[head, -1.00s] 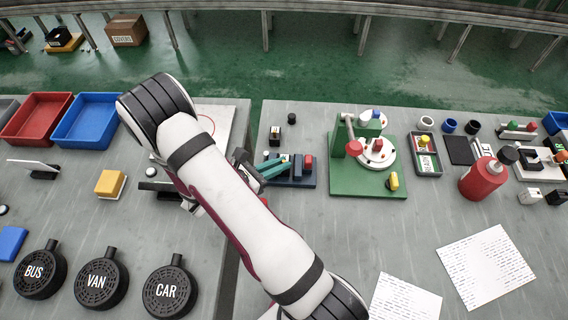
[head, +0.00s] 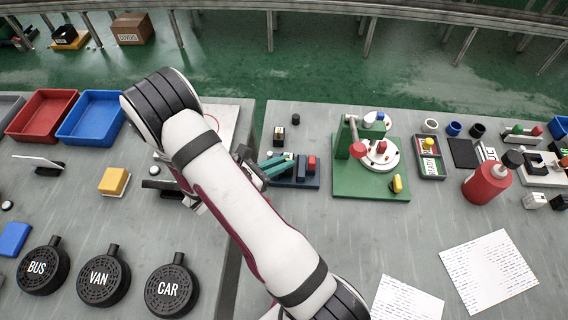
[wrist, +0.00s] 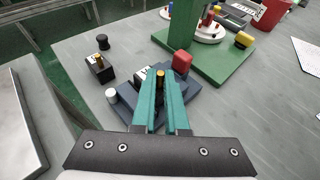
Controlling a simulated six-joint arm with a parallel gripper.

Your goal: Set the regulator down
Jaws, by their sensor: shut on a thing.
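My gripper (wrist: 160,82) has two teal fingers, shut on a small part with a brass-coloured top (wrist: 160,74), which I take to be the regulator. The fingers hide most of it. It is over or in a dark blue fixture (wrist: 128,106); I cannot tell whether it touches the fixture. The fixture carries a red block (wrist: 182,62) and a white knob (wrist: 111,95). In the head view my gripper (head: 281,162) reaches the same blue fixture (head: 306,182) from the left.
A black block with a brass pin (wrist: 98,66) and a black spool (wrist: 102,41) stand left of the fixture in the wrist view. A green stand (head: 370,185) is close on the right. A gap separates the two tables.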

